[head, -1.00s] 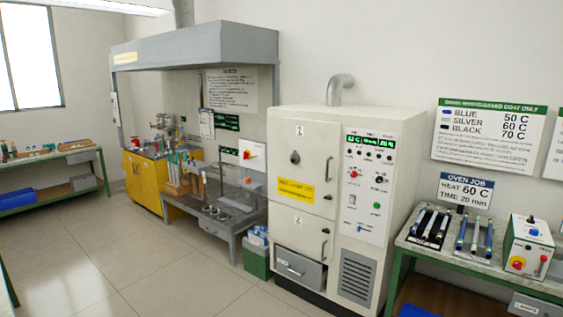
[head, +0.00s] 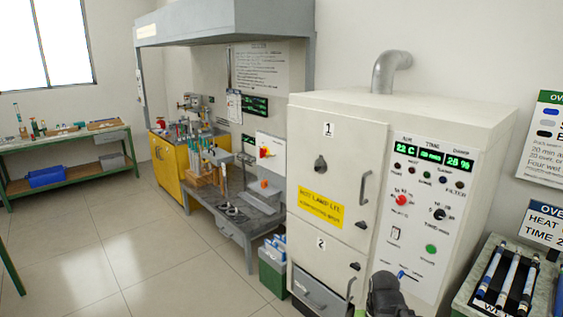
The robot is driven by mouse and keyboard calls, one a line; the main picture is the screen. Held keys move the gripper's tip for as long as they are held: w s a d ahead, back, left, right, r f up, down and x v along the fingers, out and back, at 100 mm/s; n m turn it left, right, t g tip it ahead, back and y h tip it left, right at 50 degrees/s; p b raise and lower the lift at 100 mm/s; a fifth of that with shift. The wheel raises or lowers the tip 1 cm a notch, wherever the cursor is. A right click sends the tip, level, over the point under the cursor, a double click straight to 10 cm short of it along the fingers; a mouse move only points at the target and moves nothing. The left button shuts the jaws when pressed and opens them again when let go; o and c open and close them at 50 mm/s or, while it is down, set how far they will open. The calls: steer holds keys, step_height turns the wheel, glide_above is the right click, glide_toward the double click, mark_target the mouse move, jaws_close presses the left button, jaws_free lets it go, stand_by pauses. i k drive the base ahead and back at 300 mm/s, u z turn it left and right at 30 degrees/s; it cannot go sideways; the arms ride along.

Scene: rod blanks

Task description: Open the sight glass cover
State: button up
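The white oven (head: 400,120) stands to the right of the middle with its upper door, marked 1, and lower door, marked 2, both closed. A small dark round piece with a tab, which looks like the sight glass cover (head: 320,164), sits on the upper door. It appears to lie flat on the door, and no glass shows. A dark part of my arm, probably my gripper (head: 388,297), shows at the bottom edge in front of the oven's lower right. It is well below and to the right of the cover, apart from it. Its fingers cannot be made out.
The upper door has a vertical handle (head: 364,188) on its right. The control panel (head: 425,215) is right of the doors. A green bin (head: 272,278) stands at the oven's left foot, beside a low grey bench (head: 235,232). A rod table is at right. Floor at left is clear.

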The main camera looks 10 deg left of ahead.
mark_target(320, 165)
steer(key=u, duration=0.9)
steer(key=i, duration=1.45)
steer(key=u, duration=1.15)
steer(key=k, duration=0.8)
steer(key=u, duration=0.2)
steer(key=i, duration=0.95)
steer(key=z, duration=0.1)
